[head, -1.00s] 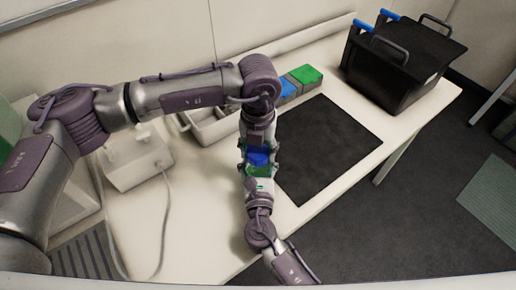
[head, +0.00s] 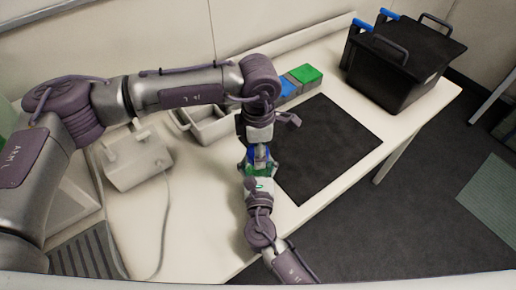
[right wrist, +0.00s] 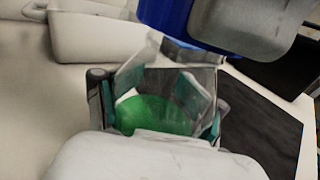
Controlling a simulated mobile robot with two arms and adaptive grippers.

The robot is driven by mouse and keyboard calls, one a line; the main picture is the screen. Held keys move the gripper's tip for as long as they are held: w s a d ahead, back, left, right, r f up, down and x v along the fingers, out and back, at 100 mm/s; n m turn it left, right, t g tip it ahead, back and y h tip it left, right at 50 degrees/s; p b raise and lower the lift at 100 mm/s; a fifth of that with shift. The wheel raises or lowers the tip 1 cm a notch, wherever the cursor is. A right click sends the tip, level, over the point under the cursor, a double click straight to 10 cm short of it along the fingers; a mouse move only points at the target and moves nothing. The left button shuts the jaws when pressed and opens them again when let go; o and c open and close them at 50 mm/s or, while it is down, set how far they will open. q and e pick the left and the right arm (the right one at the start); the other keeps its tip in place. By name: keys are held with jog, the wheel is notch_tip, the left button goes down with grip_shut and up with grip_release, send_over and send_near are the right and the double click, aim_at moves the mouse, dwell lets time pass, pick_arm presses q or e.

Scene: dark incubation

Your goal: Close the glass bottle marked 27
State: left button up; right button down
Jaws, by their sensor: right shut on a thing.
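The glass bottle (head: 262,169) with green in it is between the fingers of my right gripper (head: 258,167), which is shut on it. In the right wrist view the clear bottle (right wrist: 165,95) shows between the teal finger pads. A blue cap (right wrist: 168,14) shows at the bottle's top end; I cannot tell whether it is seated. My left gripper (head: 262,130) is just above the bottle in the head view, its fingers spread, one sticking out to the right. A grey part beside the cap hides some of it in the right wrist view. The number on the bottle is not readable.
A black mat (head: 330,150) lies right of the grippers. A black crate (head: 395,70) with blue grips stands at the back right. A green block (head: 306,74) and a grey tray (head: 207,126) are behind. A white device (head: 138,160) with a cable stands left.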

pick_arm(q)
jog(key=o, duration=1.4)
jog(key=shift+c, duration=0.2)
notch_tip(320, 180, up, 12)
pick_arm(e)
grip_release()
jog(key=shift+s, duration=0.1)
jog(key=s, duration=1.2)
jog(key=shift+d, duration=0.25)
